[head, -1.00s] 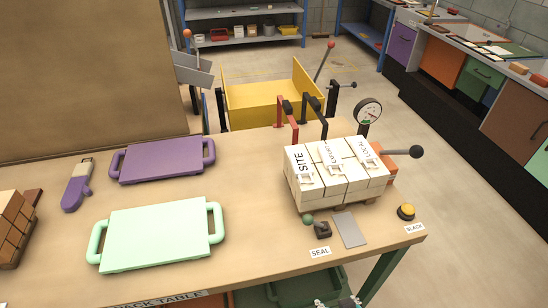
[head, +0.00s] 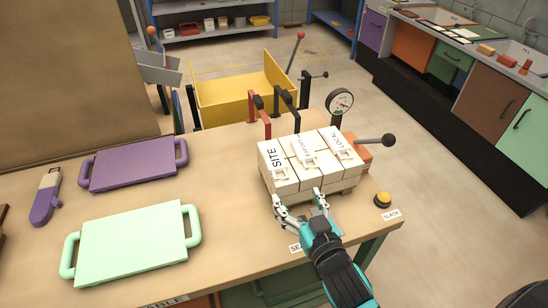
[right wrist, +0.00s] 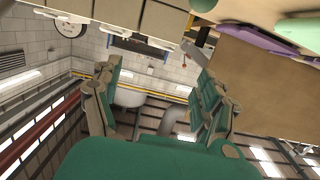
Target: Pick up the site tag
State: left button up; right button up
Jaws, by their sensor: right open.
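The site tag (head: 274,158) is a white label marked SITE. My left gripper is not in view.
A red clamp (head: 259,118) and a black clamp (head: 287,104) stand behind the pack. A gauge (head: 340,102) and a ball-ended lever (head: 388,140) are behind and right. A yellow button (head: 382,200) sits near the right edge. Purple (head: 130,166) and green (head: 130,245) trays lie left.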

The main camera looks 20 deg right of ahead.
jog(key=p, duration=0.2)
send_near(278, 166)
jog(key=w, duration=0.4)
jog(key=shift+w+a+f, duration=0.15)
jog(key=shift+w+f, duration=0.15)
jog(key=shift+f, duration=0.05)
jog(key=shift+w, duration=0.25)
jog(key=w+p, duration=0.1)
jog(key=w, duration=0.3)
jog(key=shift+w+a+f, duration=0.1)
jog(key=shift+w+f, duration=0.25)
jog(key=shift+w, duration=0.05)
jog(key=shift+s, duration=0.15)
jog(key=shift+c, duration=0.9)
jog(key=c, duration=1.1)
